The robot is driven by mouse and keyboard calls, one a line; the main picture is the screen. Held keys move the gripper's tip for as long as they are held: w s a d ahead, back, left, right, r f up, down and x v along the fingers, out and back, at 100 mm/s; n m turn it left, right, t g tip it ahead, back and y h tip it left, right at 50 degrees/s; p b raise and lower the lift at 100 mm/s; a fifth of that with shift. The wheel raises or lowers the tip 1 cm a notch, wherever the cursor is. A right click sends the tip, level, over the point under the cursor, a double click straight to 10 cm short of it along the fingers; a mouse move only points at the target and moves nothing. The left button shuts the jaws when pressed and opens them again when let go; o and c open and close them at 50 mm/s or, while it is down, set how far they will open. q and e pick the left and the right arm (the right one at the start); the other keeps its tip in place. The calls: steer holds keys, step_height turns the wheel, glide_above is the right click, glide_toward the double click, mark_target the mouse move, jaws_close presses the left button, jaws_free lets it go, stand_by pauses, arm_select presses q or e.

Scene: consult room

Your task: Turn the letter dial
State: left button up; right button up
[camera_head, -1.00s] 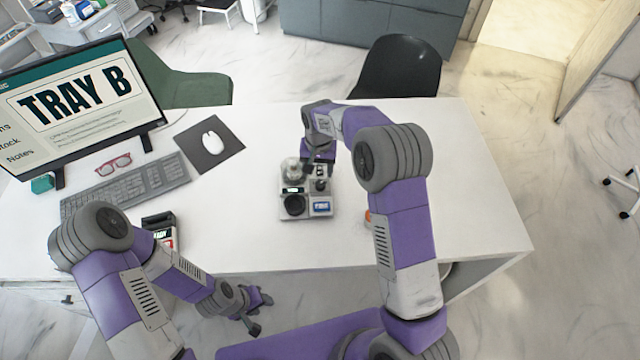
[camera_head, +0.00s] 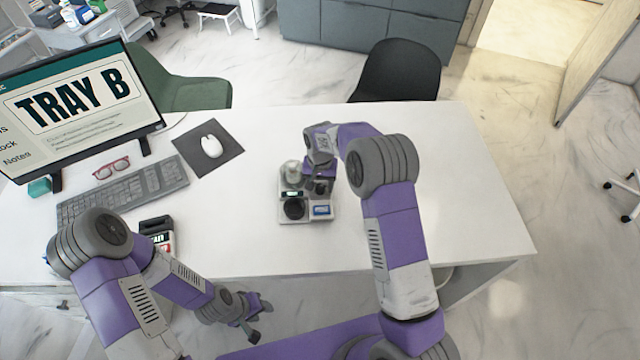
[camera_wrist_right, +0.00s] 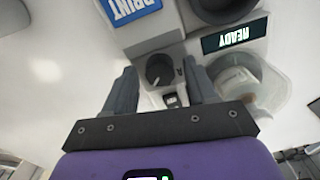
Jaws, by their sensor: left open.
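The label device (camera_head: 300,218) stands on the white desk; a blue PRINT button (camera_head: 321,211) and a dark round part (camera_head: 294,209) face up. In the right wrist view a small dark dial (camera_wrist_right: 160,69) with a pale mark sits between the finger ends of my right gripper (camera_wrist_right: 161,82). The fingers are apart, with a gap on each side of the dial. In the head view my right gripper (camera_head: 318,184) covers the dial. My left gripper (camera_head: 256,318) is open and empty in front of the desk edge.
A monitor (camera_head: 85,100) shows TRAY B. A keyboard (camera_head: 125,190), red glasses (camera_head: 111,168), a mouse (camera_head: 211,146) on a dark pad and a small dark device (camera_head: 158,232) lie left. A clear container (camera_wrist_right: 265,85) stands close beside the right finger. The desk's right side (camera_head: 470,190) is clear.

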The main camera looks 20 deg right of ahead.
steer(key=c, duration=0.9)
steer(key=shift+n, duration=0.4)
steer(key=n, duration=0.4)
steer(key=shift+p, duration=0.3)
steer(key=shift+n, duration=2.5)
steer(key=o, duration=1)
